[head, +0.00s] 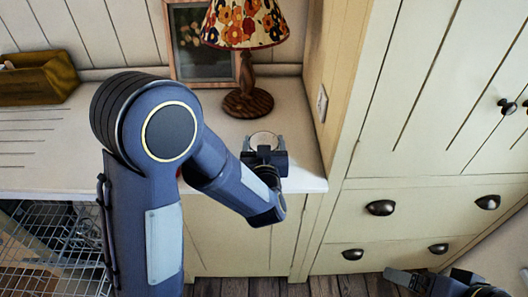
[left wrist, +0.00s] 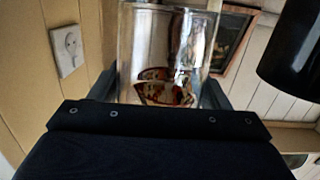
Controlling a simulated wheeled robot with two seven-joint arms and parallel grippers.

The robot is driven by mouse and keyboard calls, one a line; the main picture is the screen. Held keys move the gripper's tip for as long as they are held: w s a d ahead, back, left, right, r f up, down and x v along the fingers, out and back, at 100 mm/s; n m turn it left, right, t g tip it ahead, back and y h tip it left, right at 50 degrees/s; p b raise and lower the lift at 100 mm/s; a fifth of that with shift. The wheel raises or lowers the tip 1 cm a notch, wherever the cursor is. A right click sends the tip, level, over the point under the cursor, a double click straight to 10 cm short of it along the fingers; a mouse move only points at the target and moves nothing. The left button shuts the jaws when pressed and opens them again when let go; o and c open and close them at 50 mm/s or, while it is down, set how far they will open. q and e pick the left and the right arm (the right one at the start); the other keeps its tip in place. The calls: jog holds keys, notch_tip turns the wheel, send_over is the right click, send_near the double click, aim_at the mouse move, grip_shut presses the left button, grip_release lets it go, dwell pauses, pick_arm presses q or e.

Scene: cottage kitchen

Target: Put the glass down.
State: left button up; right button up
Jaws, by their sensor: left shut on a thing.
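The clear glass (head: 263,138) is at the right end of the pale counter (head: 225,165), in front of the lamp. My left gripper (head: 264,150) is shut on it. In the left wrist view the glass (left wrist: 165,45) sits between the two fingers, and the orange lampshade pattern shows through it. The glass's base is hidden, so I cannot tell whether it touches the counter. My right gripper (head: 408,281) is low at the bottom right, away from the counter, and its finger opening is unclear.
A lamp with a flowered shade (head: 245,25) and a round wooden base (head: 248,103) stands behind the glass. A framed picture (head: 200,50) leans at the back. A wooden box (head: 38,80) is at far left. A tall cabinet (head: 390,120) borders the counter's right.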

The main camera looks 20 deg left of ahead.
pick_arm(q)
notch_tip(320, 180, down, 3)
dwell(0.3)
jog(key=shift+f, duration=0.2)
jog(key=o, duration=1.3)
jog(key=shift+c, duration=0.2)
